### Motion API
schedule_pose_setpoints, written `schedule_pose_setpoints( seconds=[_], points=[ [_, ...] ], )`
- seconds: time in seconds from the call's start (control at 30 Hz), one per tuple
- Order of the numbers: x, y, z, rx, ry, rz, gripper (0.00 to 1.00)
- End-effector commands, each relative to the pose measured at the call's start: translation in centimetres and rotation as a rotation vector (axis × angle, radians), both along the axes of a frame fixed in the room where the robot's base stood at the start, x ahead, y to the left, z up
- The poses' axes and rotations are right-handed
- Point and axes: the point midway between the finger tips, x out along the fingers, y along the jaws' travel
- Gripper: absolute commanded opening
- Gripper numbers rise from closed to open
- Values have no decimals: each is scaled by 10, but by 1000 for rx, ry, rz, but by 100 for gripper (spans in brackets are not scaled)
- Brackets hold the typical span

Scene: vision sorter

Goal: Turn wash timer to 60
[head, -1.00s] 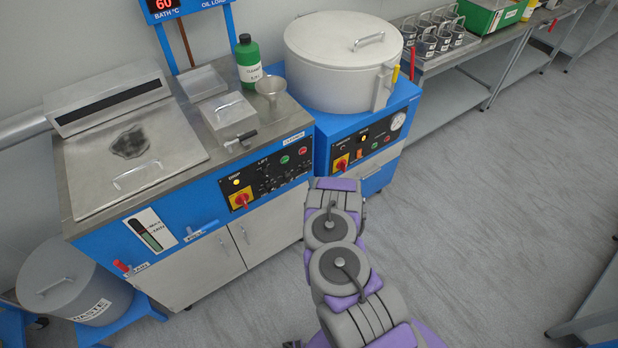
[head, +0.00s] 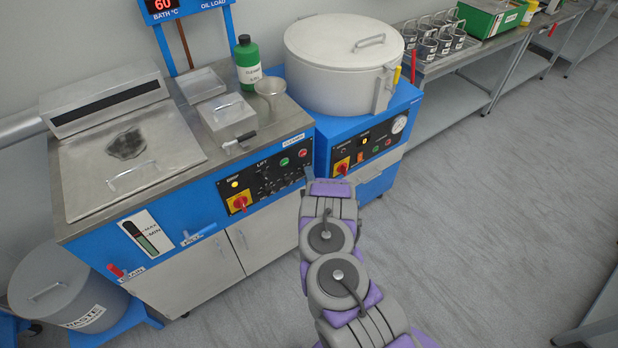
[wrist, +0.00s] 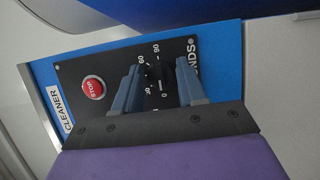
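The wash timer (wrist: 156,76) is a dark dial on a black panel, seen in the wrist view with printed marks of 0, 30, 60 and 90 and part of the word SECONDS. My gripper (wrist: 159,66) is open, its two blue-grey fingers apart with the dial seen between them. I cannot tell whether either finger touches the knob, and its pointer is too dark to read. In the head view my arm's end is close to the right end of the cleaner's front panel (head: 262,180) and hides the gripper's grip on the scene.
A red STOP button (wrist: 94,87) is left of the fingers in the wrist view. In the head view, a red-and-yellow switch (head: 240,202) is on the same panel. A blue cabinet with a large round lidded vessel (head: 340,60) stands at right.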

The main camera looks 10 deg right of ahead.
Motion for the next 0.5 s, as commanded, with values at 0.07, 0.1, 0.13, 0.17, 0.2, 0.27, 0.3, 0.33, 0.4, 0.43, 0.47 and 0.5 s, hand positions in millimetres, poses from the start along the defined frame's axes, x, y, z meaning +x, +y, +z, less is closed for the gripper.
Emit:
schedule_pose_setpoints(
  seconds=[0.07,0.1,0.13,0.17,0.2,0.27,0.3,0.33,0.4,0.43,0.47,0.5],
  points=[
    [0,0,0,0,0,0,32],
    [0,0,0,0,0,0,28],
    [0,0,0,0,1,0,25],
    [0,0,0,0,1,0,23],
    [0,0,0,0,1,0,19],
    [0,0,-1,0,2,0,13],
    [0,0,-1,0,2,0,9],
    [0,0,-1,0,2,0,6],
    [0,0,-1,0,2,0,2],
    [0,0,-1,0,3,0,2],
    [0,0,-1,1,3,0,2],
    [0,0,-1,3,4,0,2]
  ],
)
